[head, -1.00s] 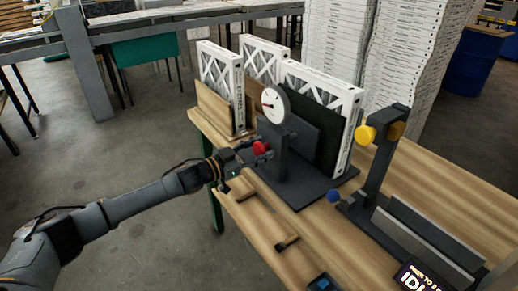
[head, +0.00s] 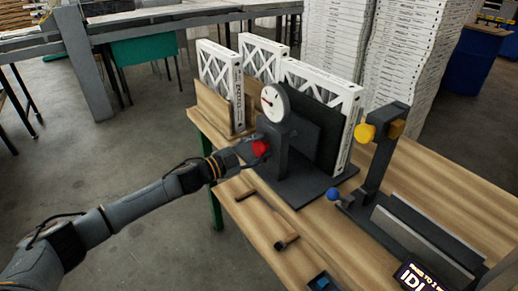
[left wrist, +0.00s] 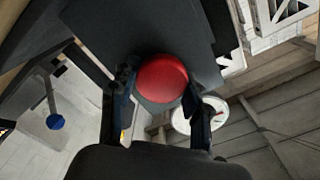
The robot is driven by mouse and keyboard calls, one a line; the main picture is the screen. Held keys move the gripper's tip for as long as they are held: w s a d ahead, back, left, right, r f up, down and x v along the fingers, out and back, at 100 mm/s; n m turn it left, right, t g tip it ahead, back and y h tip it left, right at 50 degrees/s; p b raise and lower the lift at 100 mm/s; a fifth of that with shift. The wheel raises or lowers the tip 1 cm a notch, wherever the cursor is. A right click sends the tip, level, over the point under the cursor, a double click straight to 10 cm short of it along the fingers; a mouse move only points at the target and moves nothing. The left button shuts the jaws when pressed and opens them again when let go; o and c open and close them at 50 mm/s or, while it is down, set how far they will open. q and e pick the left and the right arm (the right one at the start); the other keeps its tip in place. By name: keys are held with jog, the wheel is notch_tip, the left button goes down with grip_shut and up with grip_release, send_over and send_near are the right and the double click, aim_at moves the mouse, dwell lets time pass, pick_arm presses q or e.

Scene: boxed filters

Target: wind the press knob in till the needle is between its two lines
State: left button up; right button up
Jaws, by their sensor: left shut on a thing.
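The red press knob (head: 261,148) sits on the front of the dark press (head: 298,165) and shows large in the left wrist view (left wrist: 162,79). My left gripper (head: 252,151) is shut on the knob, with a finger on either side of it in the left wrist view (left wrist: 156,98). The round white gauge (head: 274,103) stands on top of the press post. Its red needle points toward the upper left in the head view; its two lines are too small to make out. The gauge also shows in the left wrist view (left wrist: 206,114), partly behind a finger. My right gripper is not in view.
White framed filters (head: 222,75) stand behind the press. A small hammer-like tool (head: 286,243) lies on the wooden table (head: 262,222) at the front.

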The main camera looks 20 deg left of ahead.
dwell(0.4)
pick_arm(q)
jog(key=o, duration=1.1)
jog(key=shift+o, duration=0.2)
jog(key=shift+s, duration=0.1)
jog(key=v, duration=1.2)
